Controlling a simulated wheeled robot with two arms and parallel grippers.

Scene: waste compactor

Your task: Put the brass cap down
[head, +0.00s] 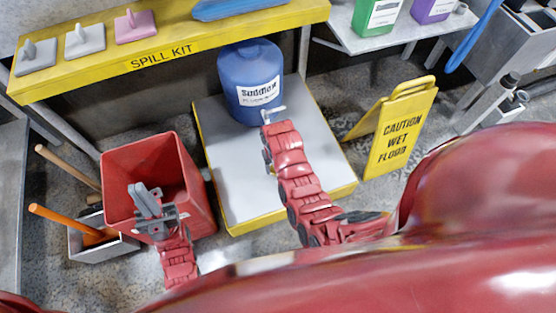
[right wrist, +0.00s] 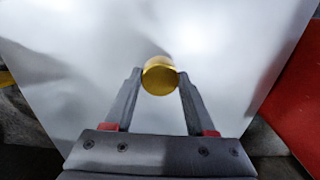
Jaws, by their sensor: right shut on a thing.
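The brass cap (right wrist: 160,76) is a small round gold disc between the fingertips of my right gripper (right wrist: 159,82) in the right wrist view. The gripper is shut on it, above a pale grey platform top (right wrist: 220,45). In the head view my right gripper (head: 274,113) is at the front of the blue drum (head: 250,75), over the yellow-edged platform (head: 240,188). The cap cannot be made out there. My left gripper (head: 146,198) is over the front of the red bin (head: 150,160), its fingers close together and empty.
A yellow spill kit shelf (head: 160,58) with several handled blocks runs behind. A yellow wet floor sign (head: 398,128) stands right of the platform. A grey box (head: 106,247) with wooden handles is at the left. The platform's front part is clear.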

